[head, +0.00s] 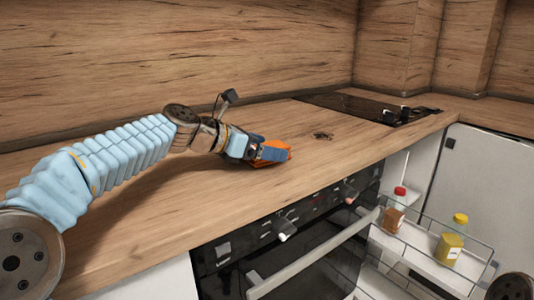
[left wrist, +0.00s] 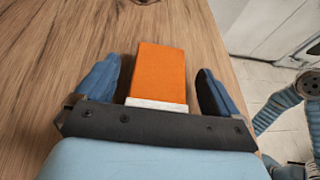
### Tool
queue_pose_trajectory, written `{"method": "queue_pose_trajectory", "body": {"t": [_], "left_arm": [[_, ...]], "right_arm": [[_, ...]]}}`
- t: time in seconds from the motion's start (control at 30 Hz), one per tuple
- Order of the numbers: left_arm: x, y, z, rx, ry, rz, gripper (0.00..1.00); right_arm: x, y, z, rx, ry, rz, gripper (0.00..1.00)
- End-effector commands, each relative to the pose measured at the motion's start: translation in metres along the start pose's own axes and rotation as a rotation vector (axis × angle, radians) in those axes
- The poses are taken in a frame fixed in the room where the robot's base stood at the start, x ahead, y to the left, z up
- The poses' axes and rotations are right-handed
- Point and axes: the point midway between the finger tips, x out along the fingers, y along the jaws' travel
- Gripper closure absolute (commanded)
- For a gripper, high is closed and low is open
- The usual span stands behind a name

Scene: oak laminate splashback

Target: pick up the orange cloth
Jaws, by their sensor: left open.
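The orange cloth (head: 277,150) lies on the wooden worktop near its front edge and looks like a folded block. In the left wrist view the orange cloth (left wrist: 160,72) stands out between the two blue fingers, with a pale strip along its near edge. My left gripper (head: 268,153) is at the cloth, partly hiding it in the head view. In the left wrist view my left gripper (left wrist: 156,85) is open, with a finger on each side of the cloth and a gap showing at both sides. My right gripper is not seen.
A black hob (head: 350,104) is set in the worktop (head: 215,200) behind. Below the front edge are an oven (head: 300,235) and a pulled-out wire rack (head: 420,247) holding a red-capped bottle (head: 394,208) and a yellow bottle (head: 451,241). The splashback (head: 180,60) closes off the rear.

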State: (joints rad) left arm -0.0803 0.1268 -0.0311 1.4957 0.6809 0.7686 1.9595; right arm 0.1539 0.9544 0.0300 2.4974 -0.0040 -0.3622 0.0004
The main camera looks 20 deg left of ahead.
Motion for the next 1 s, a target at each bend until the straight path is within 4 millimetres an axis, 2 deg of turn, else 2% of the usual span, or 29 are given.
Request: {"method": "queue_pose_trajectory", "body": {"t": [0.03,0.07,0.4,0.63,0.77,0.93,1.0], "left_arm": [[0.0,0.0,0.0,0.0,0.0,0.0,0.04],[0.0,0.0,0.0,0.0,0.0,0.0,0.09],[-0.001,0.0,0.0,0.0,0.0,0.0,0.6],[-0.001,0.0,0.001,0.0,0.0,0.001,0.6],[-0.004,0.0,0.008,0.002,-0.001,0.001,0.6],[-0.013,0.0,0.032,0.003,-0.002,0.0,0.6],[-0.016,-0.011,0.045,0.005,-0.002,-0.002,0.6]], "right_arm": [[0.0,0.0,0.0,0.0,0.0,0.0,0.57],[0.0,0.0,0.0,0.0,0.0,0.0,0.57],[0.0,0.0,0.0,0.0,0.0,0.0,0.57],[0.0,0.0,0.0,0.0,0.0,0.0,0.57],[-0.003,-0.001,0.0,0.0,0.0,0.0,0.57],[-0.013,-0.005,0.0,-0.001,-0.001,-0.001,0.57],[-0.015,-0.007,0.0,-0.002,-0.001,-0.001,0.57]]}}
